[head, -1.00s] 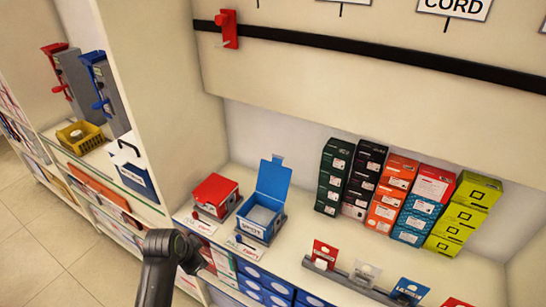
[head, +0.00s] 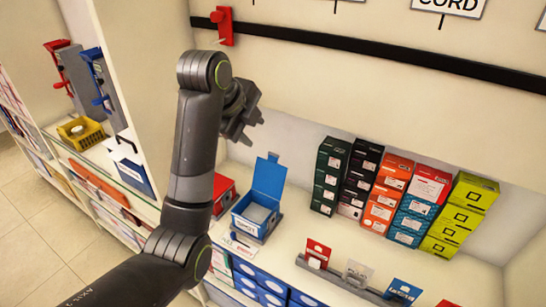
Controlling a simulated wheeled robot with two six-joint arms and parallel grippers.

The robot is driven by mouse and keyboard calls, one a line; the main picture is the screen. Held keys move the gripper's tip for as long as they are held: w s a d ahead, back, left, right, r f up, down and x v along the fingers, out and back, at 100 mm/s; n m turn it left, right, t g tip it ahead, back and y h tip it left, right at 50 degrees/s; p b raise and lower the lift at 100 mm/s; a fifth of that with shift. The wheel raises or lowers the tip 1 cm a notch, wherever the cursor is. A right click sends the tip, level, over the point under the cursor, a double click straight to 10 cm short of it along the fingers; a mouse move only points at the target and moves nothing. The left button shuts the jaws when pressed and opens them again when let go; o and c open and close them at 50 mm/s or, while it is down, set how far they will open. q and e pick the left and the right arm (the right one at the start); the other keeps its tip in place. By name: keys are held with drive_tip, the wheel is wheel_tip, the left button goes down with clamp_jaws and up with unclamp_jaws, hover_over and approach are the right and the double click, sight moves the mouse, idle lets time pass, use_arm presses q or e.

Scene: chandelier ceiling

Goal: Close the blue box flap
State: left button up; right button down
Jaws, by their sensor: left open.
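The blue box (head: 257,214) stands on the shelf, with its blue flap (head: 269,178) raised upright at the back. The inside of the box shows pale from above. My left gripper (head: 250,122) is open and empty, above the flap and a little to its left in the picture, apart from it. My left arm comes up from the lower left and covers part of the red box beside the blue one. My right gripper is out of view.
A red box (head: 222,190) sits close to the left of the blue box. Stacked cartons (head: 330,175) stand to the right. A low rack (head: 345,275) with small cards is at the front right. Bare shelf (head: 292,222) lies between the blue box and the cartons.

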use_arm(q)
drive_tip(key=b, duration=0.8)
approach(275, 158)
drive_tip(key=p+x, duration=0.1)
drive_tip(key=x, duration=0.7)
drive_tip(key=shift+d+f, duration=0.1)
drive_tip(key=shift+c, duration=0.3)
clamp_jaws()
